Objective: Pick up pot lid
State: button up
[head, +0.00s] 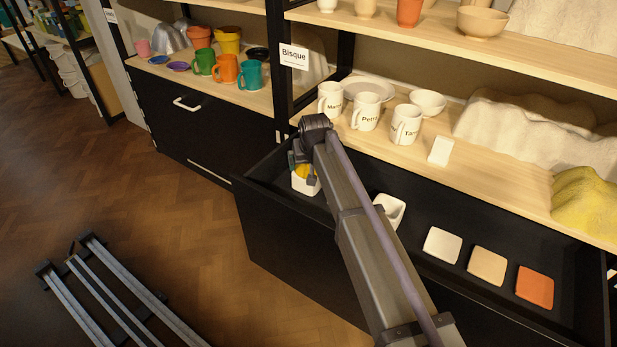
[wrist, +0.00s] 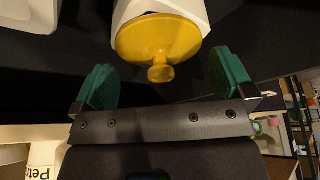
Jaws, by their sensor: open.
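The pot lid (wrist: 157,42) is a round yellow disc with a small knob, seen near the top middle of the wrist view. It rests at the mouth of a white container (wrist: 190,8). My gripper (wrist: 162,85) is open, with green pads on either side of the lid's knob and apart from it. In the head view the yellow lid (head: 303,171) shows only in part beside my arm, over the white container (head: 304,185) in the open drawer. My gripper (head: 301,165) is mostly hidden there by my own arm.
The black drawer (head: 290,255) is pulled open below the shelf. It also holds a white dish (head: 390,209) and white, tan and orange tiles (head: 535,287). Named white mugs (head: 366,111) stand on the shelf just above. Coloured mugs (head: 226,69) stand at left.

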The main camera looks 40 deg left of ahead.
jog(key=shift+x, duration=0.85)
jog(key=shift+r, duration=0.25)
jog(key=c, duration=0.6)
jog(key=shift+r, duration=0.1)
